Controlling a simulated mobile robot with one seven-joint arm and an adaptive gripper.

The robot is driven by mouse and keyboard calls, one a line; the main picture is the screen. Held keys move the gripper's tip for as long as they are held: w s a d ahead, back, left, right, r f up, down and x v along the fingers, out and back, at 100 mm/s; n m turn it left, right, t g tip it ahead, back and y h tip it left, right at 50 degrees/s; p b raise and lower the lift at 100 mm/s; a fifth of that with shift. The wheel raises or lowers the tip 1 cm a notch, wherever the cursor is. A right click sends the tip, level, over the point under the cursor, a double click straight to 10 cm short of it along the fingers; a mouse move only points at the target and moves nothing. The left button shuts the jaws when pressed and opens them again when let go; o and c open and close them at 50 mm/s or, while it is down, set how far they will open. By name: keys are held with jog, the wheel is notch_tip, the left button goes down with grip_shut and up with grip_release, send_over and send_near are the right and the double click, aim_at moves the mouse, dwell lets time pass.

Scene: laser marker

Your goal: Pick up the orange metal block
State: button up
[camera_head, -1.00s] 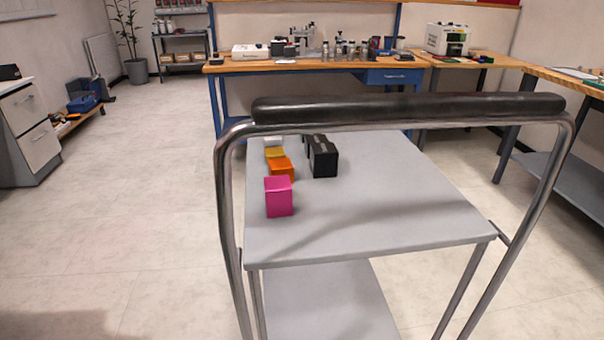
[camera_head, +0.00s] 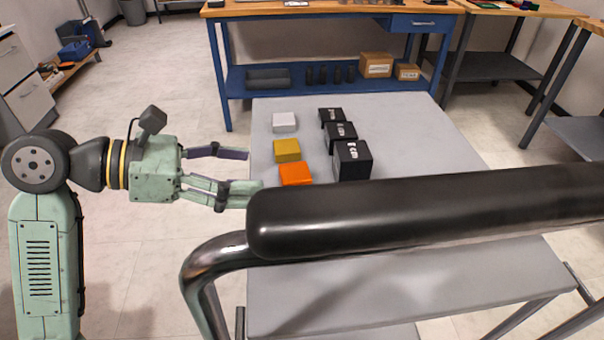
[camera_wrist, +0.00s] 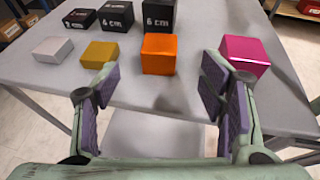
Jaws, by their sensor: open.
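The orange metal block (camera_head: 295,174) sits on the grey cart top, in front of the yellow block, its lower part cut off by the black handle in the head view. In the wrist view the orange block (camera_wrist: 159,54) stands upright near the cart's edge, ahead of and between my fingers. My gripper (camera_head: 250,172) is open and empty, at the left side of the cart, pointing right toward the blocks. In the wrist view my gripper's purple-padded fingers (camera_wrist: 160,92) are spread wide. The fingertips appear apart from the orange block.
A yellow block (camera_head: 287,151) and a silver block (camera_head: 285,123) line up behind the orange one. A magenta block (camera_wrist: 247,54) stands at its right in the wrist view. Several black labelled blocks (camera_head: 352,160) stand beyond. The black cart handle (camera_head: 420,210) crosses the near side.

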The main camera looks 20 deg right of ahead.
aim_at(291, 173)
jog(key=x, duration=0.3)
jog(key=shift+s+d+p, duration=0.1)
jog(key=shift+d+p, duration=0.15)
jog(key=shift+p, duration=0.05)
jog(key=p+x, duration=0.2)
jog(key=x, duration=0.2)
jog(key=shift+d, duration=0.45)
jog(key=shift+d+f, duration=0.2)
jog(key=shift+d, duration=0.1)
jog(key=c, duration=1.5)
